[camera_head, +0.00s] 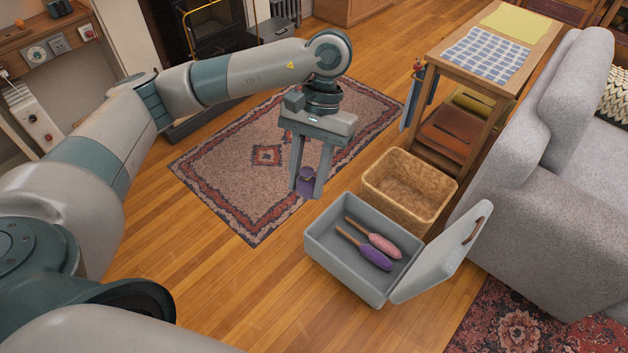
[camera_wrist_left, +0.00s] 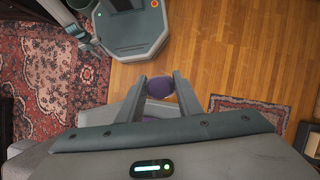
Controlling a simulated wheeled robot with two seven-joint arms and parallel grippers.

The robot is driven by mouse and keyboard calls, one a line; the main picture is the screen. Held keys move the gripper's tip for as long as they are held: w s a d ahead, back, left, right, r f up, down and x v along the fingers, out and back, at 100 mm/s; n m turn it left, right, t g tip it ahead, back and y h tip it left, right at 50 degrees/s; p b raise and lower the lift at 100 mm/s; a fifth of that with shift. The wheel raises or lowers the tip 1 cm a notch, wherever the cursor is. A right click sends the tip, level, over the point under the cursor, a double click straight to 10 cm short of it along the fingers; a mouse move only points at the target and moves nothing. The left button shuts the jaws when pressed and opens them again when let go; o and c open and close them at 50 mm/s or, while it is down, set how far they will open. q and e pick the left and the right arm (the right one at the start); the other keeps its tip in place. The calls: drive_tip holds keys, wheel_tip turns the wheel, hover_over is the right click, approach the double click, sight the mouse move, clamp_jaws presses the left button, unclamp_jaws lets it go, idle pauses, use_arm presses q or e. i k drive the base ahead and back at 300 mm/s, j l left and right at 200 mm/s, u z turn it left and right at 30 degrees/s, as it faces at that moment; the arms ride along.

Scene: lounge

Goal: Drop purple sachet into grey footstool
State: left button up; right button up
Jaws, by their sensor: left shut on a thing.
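My left gripper (camera_head: 307,188) is shut on the purple sachet (camera_head: 305,178), held between its fingertips. The sachet also shows between the fingers in the left wrist view (camera_wrist_left: 159,87). The grey footstool (camera_head: 337,276) stands open on the wooden floor, with its lid (camera_head: 445,262) swung out to the right. In the head view the gripper and sachet appear just above and left of the footstool's far left corner. Inside the footstool lie a purple brush-like item (camera_head: 374,256) and a pink one (camera_head: 384,244), both with wooden handles.
A woven basket (camera_head: 388,204) stands right behind the footstool. A wooden shelf table (camera_head: 450,57) with cloths is behind it, and a grey sofa (camera_head: 515,215) is at the right. A patterned rug (camera_head: 225,175) lies behind the gripper. Bare floor is left of the footstool.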

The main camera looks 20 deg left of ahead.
sight(353, 264)
drive_tip(key=i+l, duration=0.45)
drive_tip(key=l, duration=0.3)
drive_tip(key=i+l+u, duration=0.1)
drive_tip(key=i+l, duration=0.15)
drive_tip(key=l, duration=0.1)
